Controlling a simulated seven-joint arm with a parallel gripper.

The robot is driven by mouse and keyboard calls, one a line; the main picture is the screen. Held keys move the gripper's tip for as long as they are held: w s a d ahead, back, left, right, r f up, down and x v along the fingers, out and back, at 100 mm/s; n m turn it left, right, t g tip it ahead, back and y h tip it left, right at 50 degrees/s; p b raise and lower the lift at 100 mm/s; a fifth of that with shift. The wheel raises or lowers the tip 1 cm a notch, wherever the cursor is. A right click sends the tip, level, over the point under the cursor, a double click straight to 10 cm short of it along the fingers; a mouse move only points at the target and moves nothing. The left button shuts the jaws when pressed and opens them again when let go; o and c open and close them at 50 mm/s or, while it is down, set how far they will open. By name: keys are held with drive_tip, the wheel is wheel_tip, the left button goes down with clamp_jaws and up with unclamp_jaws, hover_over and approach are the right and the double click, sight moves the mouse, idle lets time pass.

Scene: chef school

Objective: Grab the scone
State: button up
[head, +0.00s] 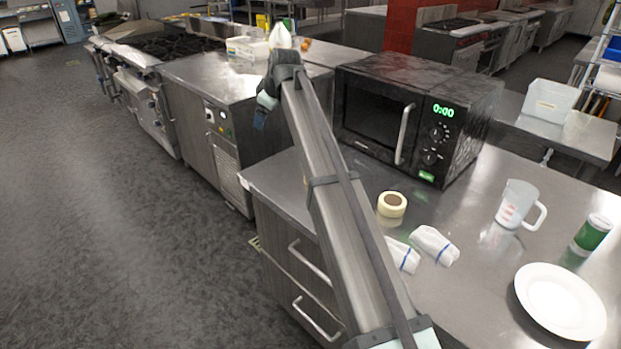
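I cannot make out a scone for certain in the head view. A small orange-brown item (306,44) lies on the far counter just right of the end of my arm; it is too small to identify. My arm reaches from the bottom of the picture up toward that counter. Its dark and teal end (264,106) hangs over the counter's left side. The fingertips cannot be told apart there, so I cannot tell whether my gripper is open or shut, or whether it holds anything.
A black microwave (412,118) stands on the steel counter (475,285). Near it are a cream tape roll (382,208), folded white cloths (436,246), a measuring jug (516,205), a green can (591,235) and an empty white plate (560,301). The floor at left is clear.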

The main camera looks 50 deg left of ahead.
drive_tip(key=w+d+f+m+g+h, duration=0.1)
drive_tip(key=w+d+f+m+h, duration=0.1)
drive_tip(key=w+d+f+h, duration=0.3)
drive_tip(key=w+d+f+m+g, duration=0.1)
drive_tip(key=w+d+f+m, duration=0.15)
drive_tip(key=d, duration=0.45)
drive_tip(key=shift+n, duration=0.45)
drive_tip(key=f, duration=0.5)
drive_tip(key=a+f, duration=0.1)
drive_tip(key=f, duration=0.2)
drive_tip(key=shift+w, duration=0.3)
drive_tip(key=shift+s+a+f, duration=0.1)
drive_tip(key=shift+a+f, duration=0.15)
drive_tip(key=shift+f, duration=0.65)
drive_tip(key=shift+w+a+f, duration=0.1)
drive_tip(key=shift+a+f, duration=0.1)
drive_tip(key=shift+f, duration=0.65)
drive_tip(key=shift+s+a+f, duration=0.1)
drive_tip(key=shift+a+f, duration=0.15)
drive_tip(key=shift+f, duration=0.65)
drive_tip(key=c, duration=1.2)
drive_tip(key=shift+o, duration=0.2)
drive_tip(key=shift+r, duration=0.1)
